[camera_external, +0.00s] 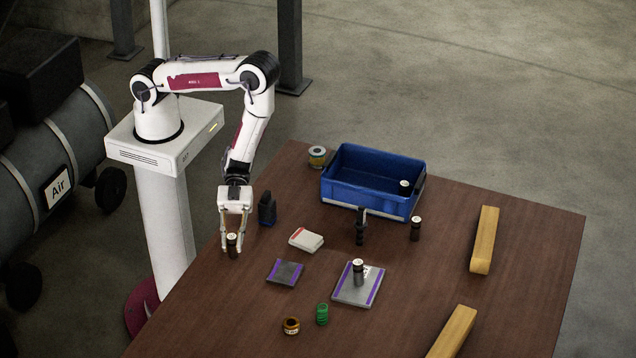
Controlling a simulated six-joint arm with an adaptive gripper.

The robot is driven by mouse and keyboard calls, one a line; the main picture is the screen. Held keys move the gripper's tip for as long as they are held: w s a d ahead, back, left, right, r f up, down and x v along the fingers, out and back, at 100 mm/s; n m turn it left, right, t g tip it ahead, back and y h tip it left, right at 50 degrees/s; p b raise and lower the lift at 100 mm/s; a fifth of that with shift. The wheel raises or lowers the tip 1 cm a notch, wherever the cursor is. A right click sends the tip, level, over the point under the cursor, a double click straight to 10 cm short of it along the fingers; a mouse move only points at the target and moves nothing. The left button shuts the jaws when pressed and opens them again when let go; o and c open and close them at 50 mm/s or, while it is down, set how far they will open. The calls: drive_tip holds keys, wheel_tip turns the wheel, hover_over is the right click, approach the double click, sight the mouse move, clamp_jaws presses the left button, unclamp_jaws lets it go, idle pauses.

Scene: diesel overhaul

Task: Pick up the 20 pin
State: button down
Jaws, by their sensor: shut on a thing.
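My gripper (235,232) points down at the left edge of the wooden table, shut on a small dark pin (232,243) with a pale top. The pin is upright between the fingertips, at or just above the table top; I cannot tell which. The numbers on the pins are too small to read.
A blue bin (345,190) stands at the back. A black block (267,208), a white and red box (306,240) and a dark purple-edged pad (285,272) lie near my gripper. A green spring (322,314) and a brass ring (291,326) are in front. Wooden bars (484,240) lie right.

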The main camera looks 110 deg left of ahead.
sight(231, 236)
drive_tip(key=shift+r, duration=4.45)
